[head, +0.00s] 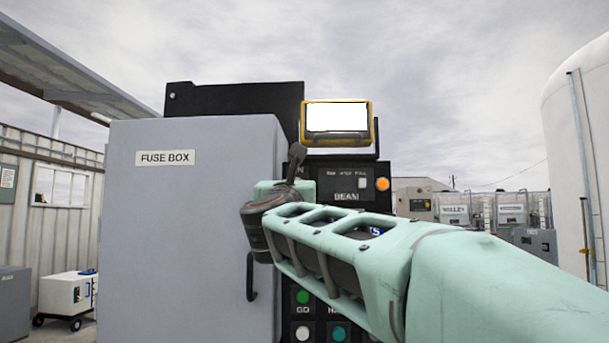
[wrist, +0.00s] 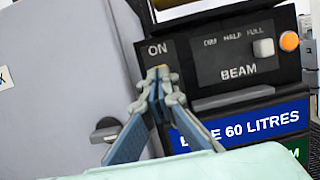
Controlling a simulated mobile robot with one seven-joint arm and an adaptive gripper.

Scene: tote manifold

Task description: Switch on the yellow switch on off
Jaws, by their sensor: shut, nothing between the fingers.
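My gripper (wrist: 160,73) is shut and empty in the wrist view, its fingertips just below the white ON label on the black control panel (wrist: 212,50). A small yellowish patch (wrist: 174,77) shows right at the fingertips. It may be part of the yellow switch, but the fingers hide most of that spot, and I cannot tell the switch's position or whether I touch it. In the head view my gripper (head: 296,156) points up at the panel's left edge, beside the fuse box, and my arm covers the panel's middle.
The grey fuse box (head: 190,240) stands close on the left, with a dark latch (wrist: 106,130) near its edge. A BEAM slider (wrist: 263,47) and an orange button (wrist: 289,41) sit right of my fingers. A yellow-framed lit lamp (head: 337,117) tops the panel. Green button (head: 303,297) is below.

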